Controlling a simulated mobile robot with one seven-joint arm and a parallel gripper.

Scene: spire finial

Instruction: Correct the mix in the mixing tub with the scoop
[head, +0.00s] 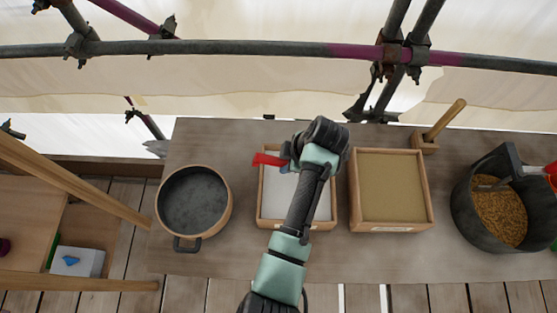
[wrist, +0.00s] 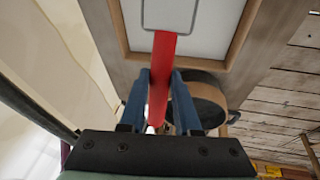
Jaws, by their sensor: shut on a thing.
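My gripper (head: 286,160) is above the middle box of white powder (head: 270,213), its blue fingers closed on the red handle of the scoop (head: 266,160). In the wrist view the red handle (wrist: 160,80) runs between the fingertips (wrist: 162,88), and the scoop's pale square head is over the white powder (wrist: 212,30). I cannot tell whether the scoop is loaded or touches the powder. A black tub (head: 463,215) with brown grainy mix (head: 500,216) stands at the right; a grey and red fitting partly covers it. A round pan (head: 194,201) with dark grey contents stands at the left.
A wooden box of tan sand (head: 391,187) stands right of the white powder box. A wooden-handled tool (head: 445,120) stands in a block behind it. Scaffold tubes (head: 250,47) cross behind the table.

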